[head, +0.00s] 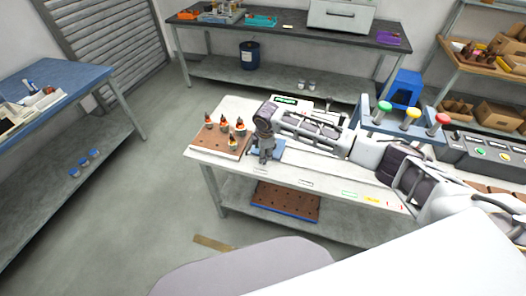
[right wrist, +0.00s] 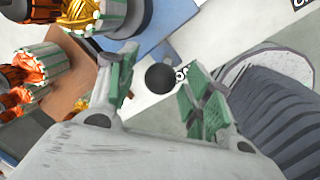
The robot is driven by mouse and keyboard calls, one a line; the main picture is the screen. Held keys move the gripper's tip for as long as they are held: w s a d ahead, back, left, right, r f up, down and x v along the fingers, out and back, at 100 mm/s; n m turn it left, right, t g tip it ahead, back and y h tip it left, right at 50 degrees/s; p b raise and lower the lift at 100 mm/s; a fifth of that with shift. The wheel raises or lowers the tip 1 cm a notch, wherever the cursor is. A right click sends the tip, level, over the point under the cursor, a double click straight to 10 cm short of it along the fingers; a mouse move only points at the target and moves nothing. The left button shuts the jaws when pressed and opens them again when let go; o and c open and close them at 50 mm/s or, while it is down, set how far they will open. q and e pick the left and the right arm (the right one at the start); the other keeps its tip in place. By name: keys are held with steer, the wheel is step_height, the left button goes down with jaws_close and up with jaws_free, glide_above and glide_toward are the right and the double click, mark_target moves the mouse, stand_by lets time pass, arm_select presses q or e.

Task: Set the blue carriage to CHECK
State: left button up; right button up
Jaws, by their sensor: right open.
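The blue carriage (head: 252,152) is at the left end of the white table, next to the wooden tray, and is partly hidden behind my right gripper. In the right wrist view its blue plate (right wrist: 165,25) shows at the top, with a grey holder and a copper-wound armature (right wrist: 85,15) beside it. My right gripper (head: 264,158) points down at the carriage. In the right wrist view it (right wrist: 158,90) is open, and a round black knob (right wrist: 160,77) shows between its fingers; I cannot tell whether they touch it. My left gripper is not in view.
The wooden tray (head: 212,147) holds several armatures just left of the carriage. Small labels (head: 305,182) line the table's front edge. A blue frame with coloured knobs (head: 413,112) stands to the right. A grey control panel (head: 490,152) is at far right.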

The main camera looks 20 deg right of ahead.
steer(key=shift+f, duration=0.4)
jaws_close()
